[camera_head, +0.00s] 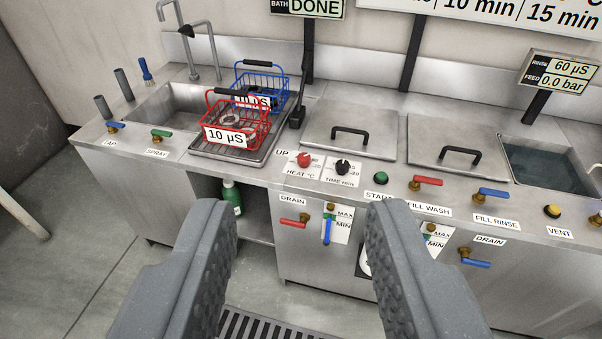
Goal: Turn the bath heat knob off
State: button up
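The bath heat knob is a small red knob (304,160) on a white dial plate marked "HEAT °C", on the counter's front strip. A black knob (342,167) on a plate marked "TIME MIN" is just to its right. The pointer setting of the red knob is too small to read. My gripper (300,225) is open and empty in the foreground, its two grey fingers wide apart. It is nearer to me than the counter front, and the heat knob shows beyond it, between the fingers and apart from them.
A red basket (236,125) and a blue basket (262,85) stand left of the knob by the sink. Two lidded baths with black handles lie behind and right. A green button (381,178) and a red-handled valve (426,181) sit further right. The display reads "BATH DONE".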

aim_at(304, 159)
jog(key=k, duration=0.95)
jog(key=u, duration=0.55)
jog(key=i, duration=2.4)
jog(key=z, duration=0.55)
